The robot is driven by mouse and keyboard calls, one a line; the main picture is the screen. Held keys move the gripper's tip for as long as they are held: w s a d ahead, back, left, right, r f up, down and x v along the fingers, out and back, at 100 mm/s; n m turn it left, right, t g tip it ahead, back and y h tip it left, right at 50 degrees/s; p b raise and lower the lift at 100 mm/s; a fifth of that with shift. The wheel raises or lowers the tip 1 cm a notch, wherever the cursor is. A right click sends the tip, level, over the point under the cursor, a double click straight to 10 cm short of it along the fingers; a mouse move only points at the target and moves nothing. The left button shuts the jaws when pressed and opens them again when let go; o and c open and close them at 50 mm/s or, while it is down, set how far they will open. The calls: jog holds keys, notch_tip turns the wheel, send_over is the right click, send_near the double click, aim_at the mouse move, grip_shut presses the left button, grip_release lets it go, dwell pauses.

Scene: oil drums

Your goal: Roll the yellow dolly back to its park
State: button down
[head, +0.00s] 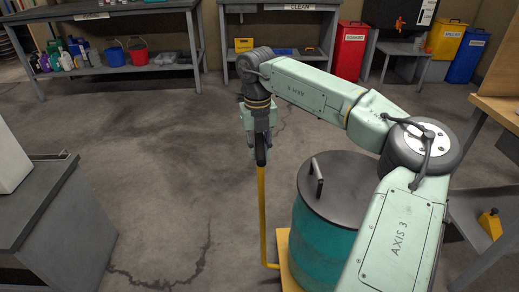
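The yellow dolly (284,264) stands on the floor at bottom centre, its deck mostly hidden under a teal drum (312,240) and my arm. Its thin yellow upright handle (263,215) rises on the drum's left side. The drum has a dark lid (342,188) with a black grip on it. My gripper (261,157) points down at the top of the handle, and the pole comes out directly below its fingers. It appears shut on the handle, seen nearly edge-on. I cannot make out a marked park for the dolly.
Bare concrete floor (170,190) lies open left of the dolly. A grey cabinet (55,215) stands at left. Shelves with buckets and bottles (125,70) and a "CLEAN" bench (285,14) line the back. Red (350,50), yellow and blue bins stand behind. A bench (480,215) is close at right.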

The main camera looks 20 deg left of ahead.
jog(key=shift+d, duration=0.1)
jog(key=w+d+p, duration=0.2)
jog(key=w+d, duration=0.4)
jog(key=d, duration=0.7)
jog(key=w+d+p, duration=0.3)
jog(key=w+d, duration=0.3)
jog(key=d, duration=0.7)
jog(key=shift+w+d+r, duration=0.15)
jog(key=shift+w+d, duration=0.05)
jog(key=shift+d, duration=0.2)
jog(key=shift+w, duration=0.1)
jog(key=c, duration=1.5)
grip_release()
jog(key=shift+d, duration=0.15)
jog(key=shift+c, duration=0.2)
jog(key=shift+o, duration=0.3)
notch_tip(320, 180, up, 12)
jog(key=shift+s+a, duration=0.2)
jog(key=shift+a, duration=0.05)
